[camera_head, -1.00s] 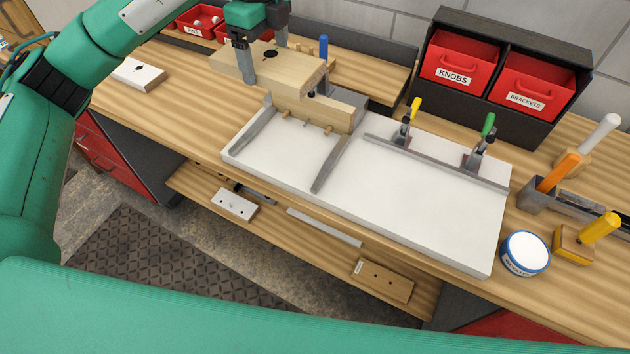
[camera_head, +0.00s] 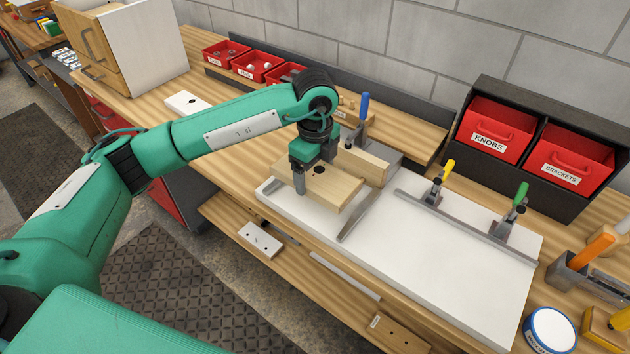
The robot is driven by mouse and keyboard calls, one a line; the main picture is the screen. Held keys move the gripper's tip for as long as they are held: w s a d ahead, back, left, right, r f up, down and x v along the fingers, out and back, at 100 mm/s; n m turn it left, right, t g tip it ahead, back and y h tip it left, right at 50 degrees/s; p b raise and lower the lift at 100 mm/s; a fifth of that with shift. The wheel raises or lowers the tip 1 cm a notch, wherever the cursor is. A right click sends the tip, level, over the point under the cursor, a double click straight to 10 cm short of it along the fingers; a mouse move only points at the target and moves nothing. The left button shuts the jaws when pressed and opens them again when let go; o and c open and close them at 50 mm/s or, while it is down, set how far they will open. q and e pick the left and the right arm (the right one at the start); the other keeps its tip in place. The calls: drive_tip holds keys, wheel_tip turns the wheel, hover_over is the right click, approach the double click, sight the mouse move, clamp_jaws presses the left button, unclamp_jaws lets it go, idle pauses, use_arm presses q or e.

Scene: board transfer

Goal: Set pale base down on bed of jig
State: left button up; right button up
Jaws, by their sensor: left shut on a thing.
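The board looks level. It is over the left part of the jig's white bed (camera_head: 440,250), between the jig's metal rails. It hides part of the bed and of the left rail. I cannot tell whether its underside touches the bed. A pale wood block (camera_head: 362,163) stands on edge behind the board, at the back of the jig. My right gripper is not in view.
Yellow-handled (camera_head: 443,178) and green-handled (camera_head: 515,208) clamps stand along the jig's back rail. Red KNOBS (camera_head: 495,130) and BRACKETS (camera_head: 562,165) bins are behind. A blue-handled tool (camera_head: 362,115) stands behind the board. The bed's right part is clear.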

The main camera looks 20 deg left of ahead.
sight(315, 185)
use_arm(q)
drive_tip(key=shift+f, duration=0.6)
wheel_tip(315, 185, down, 3)
drive_tip(key=shift+f+p, duration=0.15)
drive_tip(key=shift+p, duration=0.3)
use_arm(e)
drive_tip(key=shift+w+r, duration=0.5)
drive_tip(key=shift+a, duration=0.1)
use_arm(q)
drive_tip(key=shift+f+b, duration=0.6)
drive_tip(key=shift+f, duration=0.05)
drive_tip(key=o, duration=1.1)
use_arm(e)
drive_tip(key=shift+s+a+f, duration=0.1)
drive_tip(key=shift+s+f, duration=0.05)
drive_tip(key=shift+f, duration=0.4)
use_arm(q)
drive_tip(key=shift+r, duration=0.1)
